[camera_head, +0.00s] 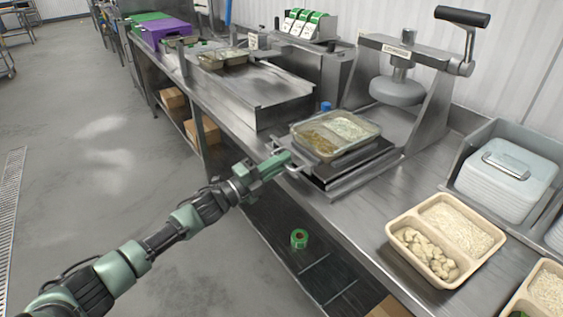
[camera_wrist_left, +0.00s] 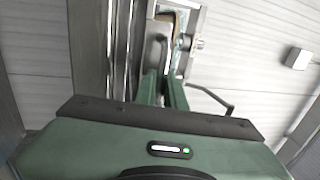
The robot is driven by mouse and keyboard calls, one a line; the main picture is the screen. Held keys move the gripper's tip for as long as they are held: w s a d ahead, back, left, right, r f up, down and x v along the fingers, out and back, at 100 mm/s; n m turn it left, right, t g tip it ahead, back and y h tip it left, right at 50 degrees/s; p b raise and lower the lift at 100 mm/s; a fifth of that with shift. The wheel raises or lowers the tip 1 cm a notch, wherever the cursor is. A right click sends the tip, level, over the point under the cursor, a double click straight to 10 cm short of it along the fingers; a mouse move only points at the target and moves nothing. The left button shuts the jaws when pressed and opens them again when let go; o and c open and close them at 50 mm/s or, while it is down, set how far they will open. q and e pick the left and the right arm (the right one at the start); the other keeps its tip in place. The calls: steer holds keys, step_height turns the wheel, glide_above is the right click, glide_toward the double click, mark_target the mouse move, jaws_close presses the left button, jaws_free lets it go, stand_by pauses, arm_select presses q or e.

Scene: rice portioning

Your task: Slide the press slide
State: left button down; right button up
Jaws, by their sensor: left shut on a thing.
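The press slide (camera_head: 345,177) is a dark metal plate on rails, sitting out in front of the press (camera_head: 436,110) toward the counter's near edge. A two-compartment tray (camera_head: 322,155) with brownish food and rice sits on the slide, clear of the round press head (camera_head: 397,91). The slide's metal handle (camera_head: 292,170) sticks out at the counter edge. My left gripper (camera_head: 281,161) is shut on this handle. The left wrist view shows its green fingers (camera_wrist_left: 163,88) close together, with the handle (camera_wrist_left: 157,50) partly hidden by them. My right gripper does not show.
A beige tray (camera_head: 393,226) of rice and pale chunks stands on the counter at the right, near a grey bin (camera_head: 455,195) of stacked lids. A metal work surface (camera_head: 250,112) lies left of the slide. A green roll (camera_head: 299,238) sits on the lower shelf.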

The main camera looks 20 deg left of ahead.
mark_target(293, 158)
arm_select(q)
steer(key=shift+f, duration=0.1)
stand_by(0.3)
steer(key=x, duration=0.1)
steer(key=b+x, duration=0.1)
steer(key=x, duration=0.1)
steer(key=f+b+x, duration=0.1)
steer(key=shift+w+d, duration=0.15)
steer(key=shift+w, duration=0.1)
steer(key=shift+w+d+r, duration=0.1)
steer(key=shift+d, duration=0.05)
steer(key=c, duration=1.5)
jaws_free()
steer(key=b+v, duration=0.1)
steer(key=v, duration=0.7)
steer(key=shift+r, duration=0.1)
